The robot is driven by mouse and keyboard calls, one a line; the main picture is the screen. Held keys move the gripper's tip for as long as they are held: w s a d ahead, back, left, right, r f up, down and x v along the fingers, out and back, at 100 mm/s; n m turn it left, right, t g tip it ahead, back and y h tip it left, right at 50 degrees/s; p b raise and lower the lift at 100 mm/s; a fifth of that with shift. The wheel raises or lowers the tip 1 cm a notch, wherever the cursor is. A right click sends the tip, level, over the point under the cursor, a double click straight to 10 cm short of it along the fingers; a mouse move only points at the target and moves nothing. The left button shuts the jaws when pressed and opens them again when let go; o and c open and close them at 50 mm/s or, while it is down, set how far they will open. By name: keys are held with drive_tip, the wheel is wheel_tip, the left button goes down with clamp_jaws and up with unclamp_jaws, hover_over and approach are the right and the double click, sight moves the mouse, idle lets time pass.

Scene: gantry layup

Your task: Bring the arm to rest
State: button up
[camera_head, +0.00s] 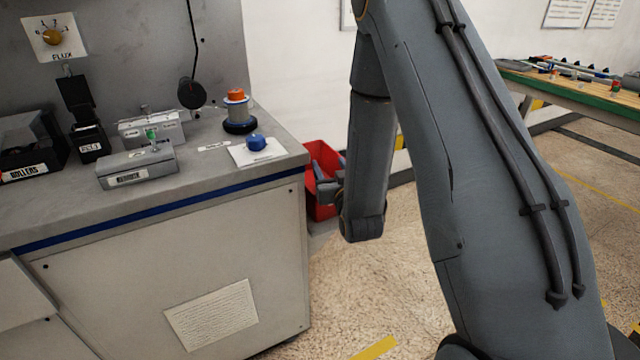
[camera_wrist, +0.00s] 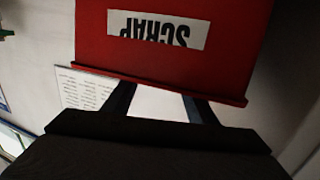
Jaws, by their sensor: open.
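My gripper (camera_head: 318,190) hangs low beside the right end of the grey bench, in front of a red bin (camera_head: 322,153) in the head view. My arm reaches down from the top of that view, with its forearm vertical. In the wrist view the two dark fingers of my gripper (camera_wrist: 160,98) stand apart with nothing seen between them. The red bin (camera_wrist: 230,55) fills the top of the wrist view, its SCRAP label upside down. I cannot tell the exact gap between fingers and bin.
The grey bench (camera_head: 290,150) holds a blue knob (camera_head: 256,142) on a white card, an orange-topped spool (camera_head: 237,112), grey blocks (camera_head: 138,167) and a black rollers box (camera_head: 28,145). A green-edged table (camera_head: 590,92) stands at the back right. Open floor lies between.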

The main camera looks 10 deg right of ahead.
drive_tip(key=shift+s+r, duration=0.1)
drive_tip(key=shift+s, duration=1.45)
drive_tip(key=s+r+g+p, duration=0.4)
drive_tip(key=s+g, duration=0.1)
drive_tip(key=s, duration=0.6)
drive_tip(key=s+a+r+g+p, duration=0.1)
drive_tip(key=s+r+g+p, duration=0.3)
drive_tip(key=s, duration=0.7)
drive_tip(key=s+r+g+p, duration=0.4)
drive_tip(key=s+r+g, duration=0.2)
drive_tip(key=s, duration=0.6)
drive_tip(key=shift+a+g, duration=0.35)
drive_tip(key=shift+g, duration=0.85)
drive_tip(key=shift+r, duration=0.1)
